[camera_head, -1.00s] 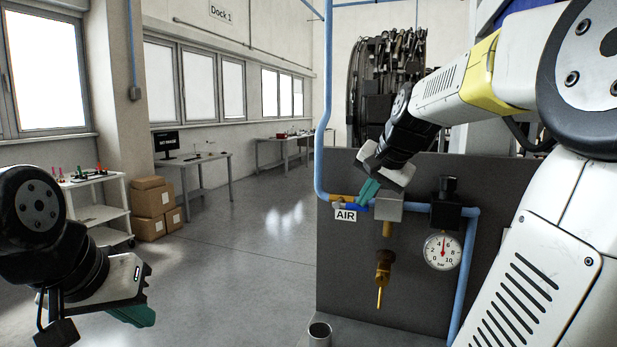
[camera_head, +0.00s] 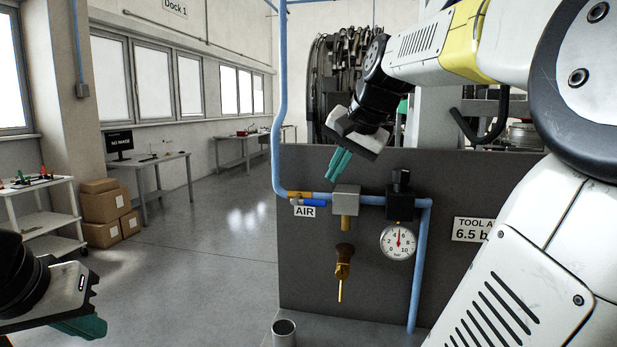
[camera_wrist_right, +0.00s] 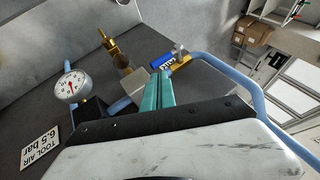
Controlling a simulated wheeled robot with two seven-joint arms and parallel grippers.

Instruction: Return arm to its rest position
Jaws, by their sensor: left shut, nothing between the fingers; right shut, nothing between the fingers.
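My right gripper (camera_head: 338,165) is shut and empty, with its green fingers pointing down. It is in front of the dark air panel (camera_head: 300,250), above the pipe and the grey block (camera_head: 346,199), apart from them in the head view. In the right wrist view its closed green fingers (camera_wrist_right: 158,92) point toward the block and the blue valve handle (camera_wrist_right: 162,61). My left gripper (camera_head: 85,326) is shut and empty at the lower left edge, with only part of it in view.
The panel carries a blue pipe (camera_head: 281,120), a pressure gauge (camera_head: 398,241), a brass fitting (camera_head: 343,262) and an AIR label (camera_head: 305,211). A metal cup (camera_head: 284,333) stands below. A white cart (camera_head: 55,214) and cardboard boxes (camera_head: 105,207) stand at left. The floor between is clear.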

